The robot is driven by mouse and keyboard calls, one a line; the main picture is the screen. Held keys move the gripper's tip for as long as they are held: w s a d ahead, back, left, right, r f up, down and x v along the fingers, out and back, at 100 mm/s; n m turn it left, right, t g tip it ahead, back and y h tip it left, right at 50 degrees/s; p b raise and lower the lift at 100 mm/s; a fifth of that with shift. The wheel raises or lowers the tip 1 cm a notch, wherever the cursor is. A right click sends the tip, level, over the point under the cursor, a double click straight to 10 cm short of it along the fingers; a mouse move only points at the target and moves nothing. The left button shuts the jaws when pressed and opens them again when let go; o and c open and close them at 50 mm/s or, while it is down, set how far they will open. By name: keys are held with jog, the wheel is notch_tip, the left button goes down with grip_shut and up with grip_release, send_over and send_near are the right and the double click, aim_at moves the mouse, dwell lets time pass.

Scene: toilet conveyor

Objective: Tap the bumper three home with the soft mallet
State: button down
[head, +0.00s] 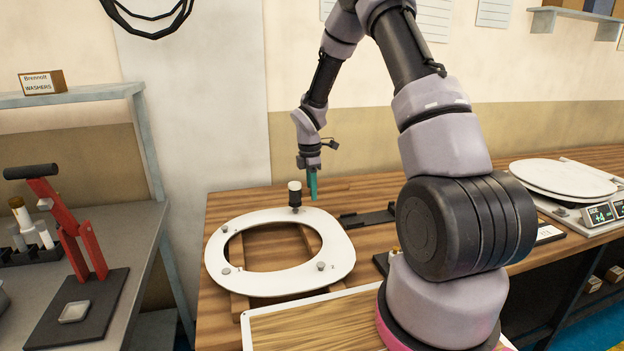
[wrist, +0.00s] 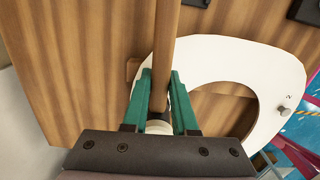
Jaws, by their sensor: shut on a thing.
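My gripper (head: 311,183) has green fingers and is shut on the wooden handle of the soft mallet. In the wrist view the handle (wrist: 165,50) runs up between the fingers (wrist: 158,95). In the head view the mallet's black head with a white top (head: 295,194) stands at the far rim of the white toilet seat (head: 335,240). Small grey bumpers sit on the seat: one at front left (head: 225,271), one at front right (head: 320,266), one at left (head: 224,228). A bumper marked 2 (wrist: 284,110) shows in the wrist view. I cannot tell which is bumper three.
The seat lies on a wooden frame on the workbench (head: 225,205). A black fixture (head: 367,217) lies to its right, and a white-edged tray (head: 300,325) in front. A red lever press (head: 75,225) stands on the left bench. A scale (head: 565,190) stands far right.

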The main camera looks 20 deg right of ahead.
jog(key=shift+f, duration=0.8)
jog(key=shift+r, duration=2.6)
jog(key=shift+r, duration=1.6)
jog(key=shift+f, duration=1.35)
jog(key=shift+f, duration=0.25)
